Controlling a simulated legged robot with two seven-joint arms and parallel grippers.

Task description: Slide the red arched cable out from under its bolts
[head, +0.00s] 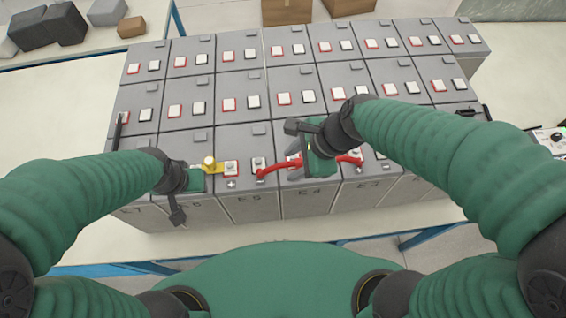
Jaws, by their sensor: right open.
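The red arched cable (278,167) lies along the front row of battery cells, crossing the cell marked E4. Its left end is at a terminal by cell E5 and its right end near the terminal of cell E3. Its middle is partly hidden by my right gripper (301,151), which is open above and around the middle of the cable; I cannot tell whether it touches it. The bolts at the cable's ends are too small to make out clearly. My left gripper (190,182) is at the front left, beside a yellow bar with a round knob (209,163); its jaws are hidden.
Black handles stand at both sides. Cardboard boxes (287,11) are behind, and grey and brown blocks lie at the back left. The table left of the cells is clear.

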